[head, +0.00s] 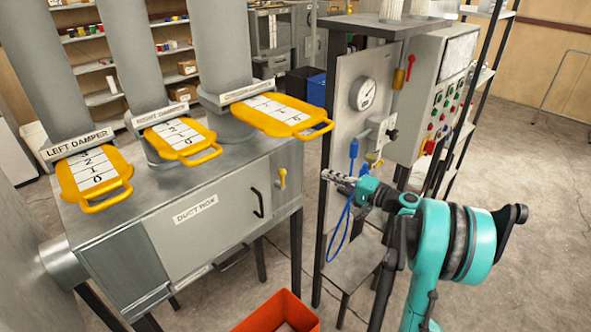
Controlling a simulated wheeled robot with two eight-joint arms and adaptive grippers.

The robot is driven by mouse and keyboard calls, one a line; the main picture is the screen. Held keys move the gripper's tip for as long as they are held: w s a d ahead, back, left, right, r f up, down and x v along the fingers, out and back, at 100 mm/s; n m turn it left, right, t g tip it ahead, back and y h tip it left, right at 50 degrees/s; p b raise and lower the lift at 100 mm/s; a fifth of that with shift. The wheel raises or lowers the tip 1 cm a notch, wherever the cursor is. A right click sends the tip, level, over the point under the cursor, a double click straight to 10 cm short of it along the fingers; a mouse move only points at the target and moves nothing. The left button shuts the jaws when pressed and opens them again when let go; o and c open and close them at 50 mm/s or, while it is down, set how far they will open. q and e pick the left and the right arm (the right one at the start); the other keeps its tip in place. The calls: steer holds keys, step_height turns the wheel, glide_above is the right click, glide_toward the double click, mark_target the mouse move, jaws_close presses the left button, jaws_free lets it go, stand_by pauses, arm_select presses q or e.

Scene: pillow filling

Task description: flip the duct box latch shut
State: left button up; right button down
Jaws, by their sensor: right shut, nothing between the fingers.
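The grey duct box (215,245) stands at the left, with a "DUCT BOX" label (195,209) on its front door. A small yellow latch (282,179) sits on the front near the right end, to the right of a black door handle (258,203). I cannot tell for sure whether the latch is engaged. My right gripper (326,176) is shut and empty, pointing left toward the latch. In the picture it is a short way right of the latch, apart from it. My left gripper is not in view.
Three yellow damper plates (95,176) stick out above the box top. A panel with a gauge (362,94) and blue hoses (347,215) stands beside my right arm, with a control box (433,95) behind. An orange bin (279,314) is on the floor in front.

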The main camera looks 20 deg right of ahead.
mark_target(282, 179)
steer(key=shift+w, duration=0.1)
stand_by(0.3)
steer(key=w+a, duration=0.2)
steer(key=w+a+b, duration=0.1)
steer(key=w+a, duration=0.4)
steer(key=a, duration=0.1)
steer(key=shift+w+a+f+b, duration=0.1)
steer(key=shift+w+f+b, duration=0.25)
steer(key=shift+w, duration=0.05)
steer(key=shift+f, duration=0.1)
